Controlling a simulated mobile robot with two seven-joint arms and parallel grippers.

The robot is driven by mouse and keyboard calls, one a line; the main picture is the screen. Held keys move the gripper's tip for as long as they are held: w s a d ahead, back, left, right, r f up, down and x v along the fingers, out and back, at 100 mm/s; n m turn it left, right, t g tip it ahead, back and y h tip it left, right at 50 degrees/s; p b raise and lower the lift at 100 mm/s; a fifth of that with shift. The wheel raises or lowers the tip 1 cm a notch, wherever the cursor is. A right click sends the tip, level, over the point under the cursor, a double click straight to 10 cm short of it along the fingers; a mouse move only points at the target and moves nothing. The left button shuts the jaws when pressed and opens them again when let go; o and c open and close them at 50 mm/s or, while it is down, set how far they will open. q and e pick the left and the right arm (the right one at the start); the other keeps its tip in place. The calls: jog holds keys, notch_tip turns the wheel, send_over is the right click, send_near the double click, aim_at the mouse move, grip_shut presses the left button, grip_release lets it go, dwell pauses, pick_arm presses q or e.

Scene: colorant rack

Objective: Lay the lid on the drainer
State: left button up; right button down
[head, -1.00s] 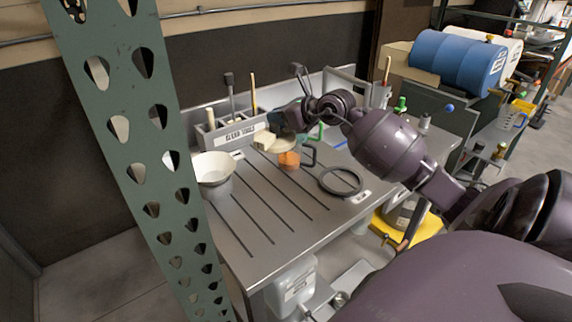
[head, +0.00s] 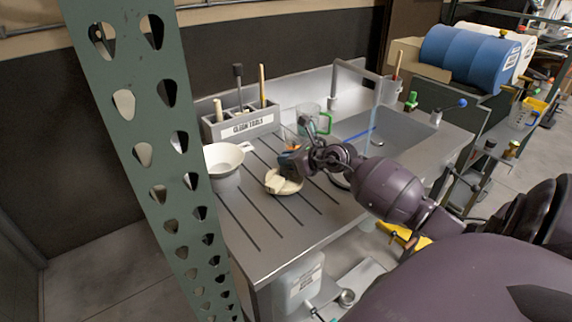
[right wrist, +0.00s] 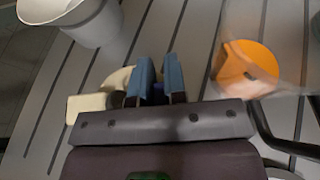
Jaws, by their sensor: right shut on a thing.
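The lid (head: 284,186) is a pale cream disc with a block-like piece on it. It is over the grooved steel drainer (head: 262,245), close to its surface; I cannot tell whether it touches. My right gripper (head: 290,164) is shut on the lid from its far right side. In the right wrist view the blue fingertips (right wrist: 160,80) overlap the lid (right wrist: 90,106), and the gripper body hides part of it. The grooves of the drainer (right wrist: 190,30) run beneath. My left gripper is not in view.
A white bowl-like vessel (head: 226,158) stands left of the lid. An orange-topped container (right wrist: 245,68) is right of the fingers. The drainer's front is clear.

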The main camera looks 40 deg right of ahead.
jog(key=shift+f, duration=0.65)
jog(key=shift+f, duration=0.1)
jog(key=c, duration=1.2)
grip_release()
jog(key=shift+o, duration=0.2)
jog(key=shift+r, duration=0.2)
jog(key=p+v, duration=0.1)
jog(key=v, duration=1.1)
jog(key=shift+f, duration=0.15)
